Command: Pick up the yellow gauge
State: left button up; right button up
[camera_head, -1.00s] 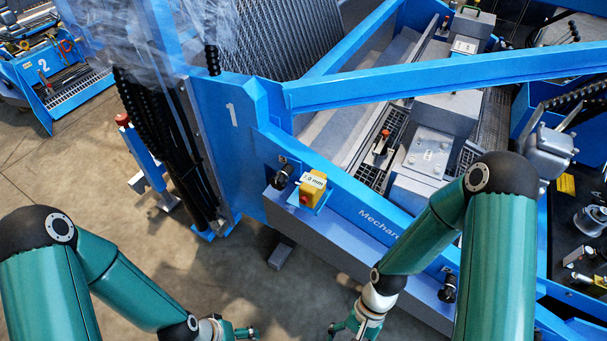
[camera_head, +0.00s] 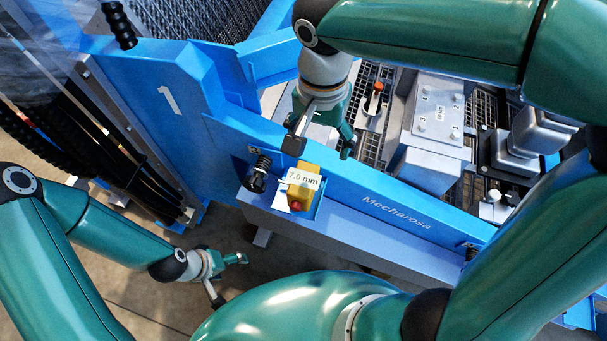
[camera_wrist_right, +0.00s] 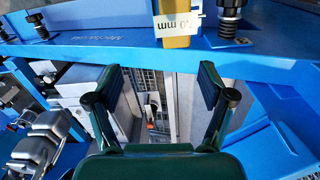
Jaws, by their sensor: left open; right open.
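The yellow gauge (camera_head: 299,187) is a small block with a white label reading "7.0 mm". It sits on a small ledge on the front of the blue frame marked 1. In the right wrist view the gauge (camera_wrist_right: 174,24) shows at the top, beyond the fingertips, with its label upside down. My right gripper (camera_head: 322,146) is above and just behind the gauge, open and empty, over the frame's top edge. Its two spread fingers (camera_wrist_right: 160,88) show in the wrist view. My left gripper (camera_head: 230,276) is open and empty, low at the left in front of the frame.
A black spring-loaded knob (camera_head: 257,174) stands close to the gauge's left. The blue frame rail (camera_head: 370,190) runs along the front. Behind it are a grey box (camera_head: 434,115) and a red-tipped lever (camera_head: 376,92). Concrete floor (camera_head: 150,290) lies free at lower left.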

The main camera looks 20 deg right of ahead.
aim_at(304, 179)
jog(key=shift+n, duration=0.5)
jog(key=f, duration=0.3)
jog(key=a+f+b, duration=0.1)
jog(key=f, duration=0.3)
jog(key=a+f+b, duration=0.1)
jog(key=f, duration=0.2)
jog(key=shift+a+f, duration=0.2)
jog(key=shift+f, duration=0.1)
jog(key=shift+w+a+f+b, duration=0.1)
jog(key=shift+f+b, duration=0.05)
jog(key=shift+f, duration=1.35)
jog(key=shift+w+f+b, duration=0.1)
jog(key=shift+f+b, duration=0.05)
jog(key=shift+f, duration=1.3)
jog(key=c, duration=1.5)
grip_shut()
jog(key=shift+r, duration=0.15)
